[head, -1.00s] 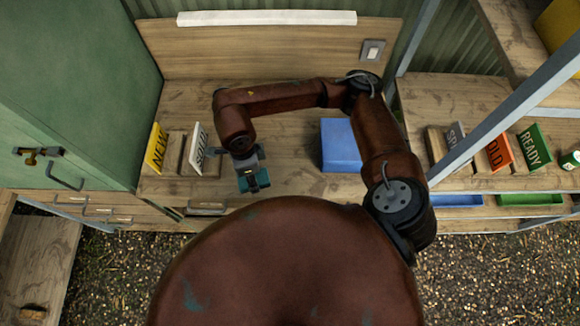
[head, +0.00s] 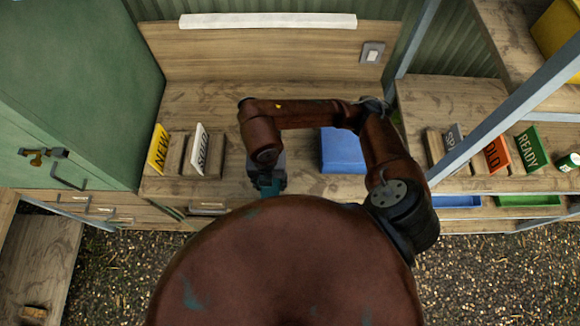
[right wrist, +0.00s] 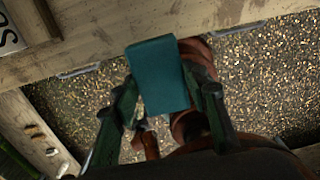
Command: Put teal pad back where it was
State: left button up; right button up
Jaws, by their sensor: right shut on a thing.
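The teal pad (right wrist: 158,76) is held between the two fingers of my right gripper (right wrist: 165,95) in the right wrist view. In the head view my right gripper (head: 268,184) hangs over the front part of the wooden bench, and only a little of the teal pad (head: 268,189) shows below it. The gripper is shut on the pad. My own body hides the area just in front of it. My left gripper is not in view.
A blue box (head: 342,150) stands on the bench to the right of my gripper. A yellow sign (head: 158,149) and a white sign (head: 200,150) stand in wooden holders at the left. A green cabinet (head: 80,90) borders the bench. The right bench holds several signs.

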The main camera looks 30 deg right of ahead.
jog(key=w+d+f, duration=0.2)
jog(key=d, duration=0.1)
jog(key=w+d+f, duration=0.2)
jog(key=d+f, duration=0.1)
jog(key=d, duration=0.1)
jog(key=w+d+f+p, duration=0.1)
jog(key=w+d+f, duration=0.1)
jog(key=d+f, duration=0.1)
jog(key=shift+w+d, duration=0.15)
jog(key=shift+w, duration=0.25)
jog(key=shift+w+d+f, duration=0.3)
jog(key=shift+d+f, duration=0.1)
jog(key=shift+f, duration=0.3)
notch_tip(320, 180, down, 3)
jog(key=shift+w+d+f+p, duration=0.1)
jog(key=shift+d+p, duration=0.05)
jog(key=shift+p, duration=0.4)
jog(key=shift+f, duration=0.25)
jog(key=o, duration=1.1)
jog(key=shift+r, duration=0.2)
notch_tip(320, 180, up, 12)
jog(key=b, duration=0.1)
